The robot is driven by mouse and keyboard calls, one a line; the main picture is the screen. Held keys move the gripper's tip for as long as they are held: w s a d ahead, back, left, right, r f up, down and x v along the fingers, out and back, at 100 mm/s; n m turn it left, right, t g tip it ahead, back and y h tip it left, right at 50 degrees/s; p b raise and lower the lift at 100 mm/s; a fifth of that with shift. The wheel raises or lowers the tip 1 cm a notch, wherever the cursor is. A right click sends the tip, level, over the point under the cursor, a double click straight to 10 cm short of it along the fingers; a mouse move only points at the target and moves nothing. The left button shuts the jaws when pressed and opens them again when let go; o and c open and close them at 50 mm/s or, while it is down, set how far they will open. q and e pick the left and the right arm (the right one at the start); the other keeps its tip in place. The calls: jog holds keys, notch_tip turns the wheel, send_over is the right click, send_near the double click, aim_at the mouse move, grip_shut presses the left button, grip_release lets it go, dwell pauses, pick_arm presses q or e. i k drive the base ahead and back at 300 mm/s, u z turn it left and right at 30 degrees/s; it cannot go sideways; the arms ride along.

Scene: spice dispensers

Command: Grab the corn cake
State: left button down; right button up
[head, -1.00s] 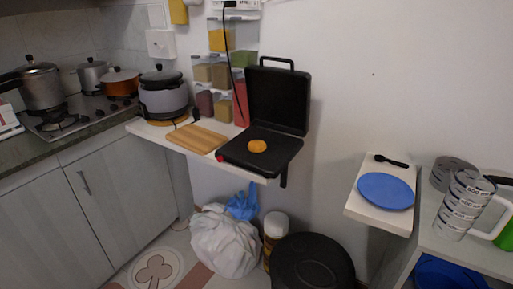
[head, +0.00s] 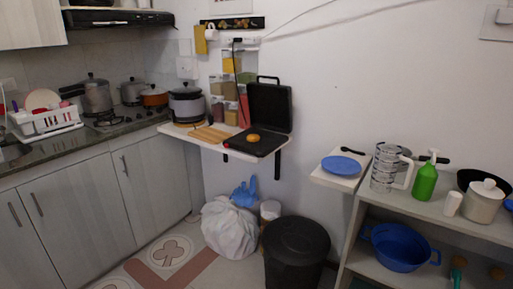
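The corn cake (head: 253,138) is a small round orange-yellow disc. It lies on the lower plate of an open black grill (head: 270,106), whose lid stands upright against the wall. The grill sits on the right part of a white wall shelf (head: 214,146). Neither of my grippers shows in the head view, so I cannot see how they stand.
A wooden board (head: 209,134) and a rice cooker (head: 187,104) share the shelf. Below stand a black bin (head: 296,250) and a white bag (head: 229,228). A blue plate (head: 341,165) lies on a small side shelf. Floor shows before the cabinets.

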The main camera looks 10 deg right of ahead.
aim_at(252, 137)
jog(key=u, duration=0.75)
jog(key=i, duration=0.9)
jog(key=u, duration=0.45)
jog(key=i, duration=1.15)
jog(key=z, duration=0.7)
